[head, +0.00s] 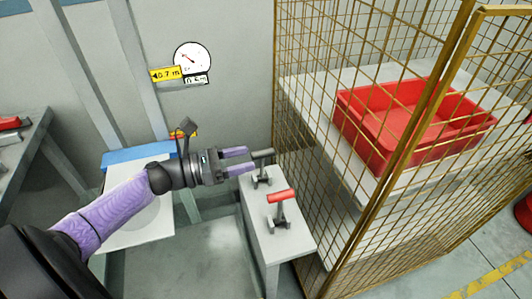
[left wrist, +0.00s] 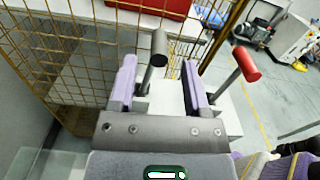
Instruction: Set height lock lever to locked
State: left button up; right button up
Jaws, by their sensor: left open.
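Two T-handled levers stand on a narrow grey bench. One has a dark grey handle (head: 263,154), the other, nearer, a red handle (head: 281,196). I cannot read which is the height lock lever. My left gripper (head: 244,161) is open, its lilac fingers pointing right at the dark-handled lever. In the left wrist view the dark handle (left wrist: 159,46) appears between the two fingers (left wrist: 160,78), with no clear contact. The red handle (left wrist: 246,64) is outside, right of the fingers. My right gripper is not in view.
A yellow mesh cage (head: 380,140) stands right beside the levers, with a red crate (head: 365,125) on a table behind it. A blue-edged white platform (head: 140,235) lies under my left arm.

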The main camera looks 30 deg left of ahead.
aim_at(263, 157)
pick_arm(q)
jog(key=x, duration=0.5)
grip_shut()
dwell(1.4)
